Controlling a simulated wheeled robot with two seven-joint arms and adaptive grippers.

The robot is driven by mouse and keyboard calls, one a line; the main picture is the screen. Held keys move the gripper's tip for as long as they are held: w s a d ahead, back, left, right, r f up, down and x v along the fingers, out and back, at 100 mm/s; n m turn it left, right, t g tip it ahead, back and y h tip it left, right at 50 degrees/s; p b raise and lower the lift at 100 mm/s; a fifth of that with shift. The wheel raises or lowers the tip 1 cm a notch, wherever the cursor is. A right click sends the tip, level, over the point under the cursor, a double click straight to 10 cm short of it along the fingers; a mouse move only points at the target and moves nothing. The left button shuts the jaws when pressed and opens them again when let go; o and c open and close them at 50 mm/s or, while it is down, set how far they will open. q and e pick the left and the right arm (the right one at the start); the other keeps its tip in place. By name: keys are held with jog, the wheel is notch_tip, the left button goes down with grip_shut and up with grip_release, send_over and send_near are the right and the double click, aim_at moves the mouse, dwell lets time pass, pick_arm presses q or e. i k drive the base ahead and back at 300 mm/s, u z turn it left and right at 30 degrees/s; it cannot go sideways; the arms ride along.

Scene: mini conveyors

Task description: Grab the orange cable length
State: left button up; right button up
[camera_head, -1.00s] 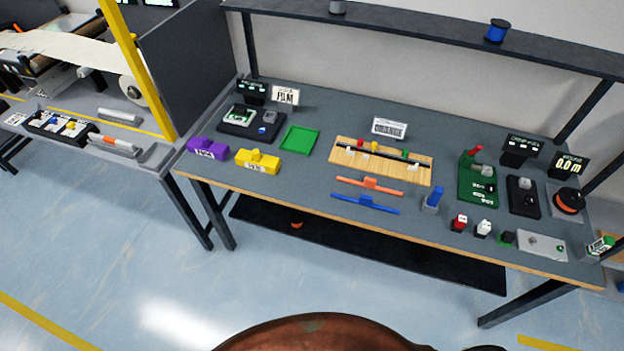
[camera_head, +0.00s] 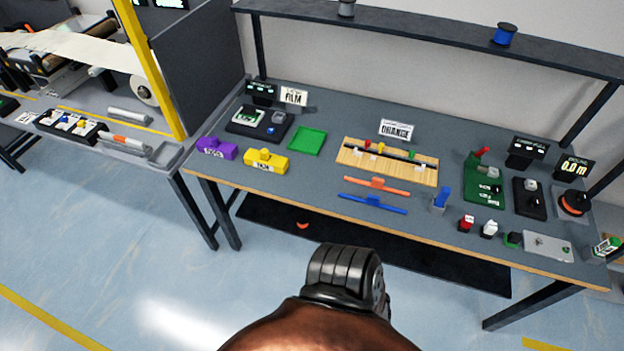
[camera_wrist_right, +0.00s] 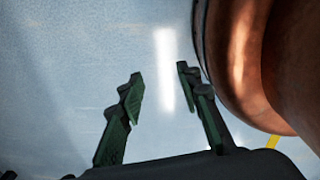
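The orange cable length (camera_head: 377,187) lies on the grey workbench, with a small raised orange block at its middle. It is in front of the wooden board and behind a similar blue length (camera_head: 372,204). A sign reading ORANGE (camera_head: 396,130) stands behind the board. My right gripper (camera_wrist_right: 160,78) shows in the right wrist view with its two dark green fingers apart and nothing between them, over pale blue floor. The cable length is not in that view. My left gripper is not in view.
The wooden board (camera_head: 360,177) carries several small coloured pieces. A blue upright piece in a grey holder (camera_head: 439,207) stands right of the lengths. A yellow block (camera_head: 266,161) and green tray (camera_head: 307,141) are left. The bench's wooden front edge (camera_head: 330,220) is clear below the blue length.

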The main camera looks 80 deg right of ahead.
aim_at(376, 182)
jog(key=u, duration=0.45)
jog(key=k, duration=0.95)
jog(key=z, duration=0.85)
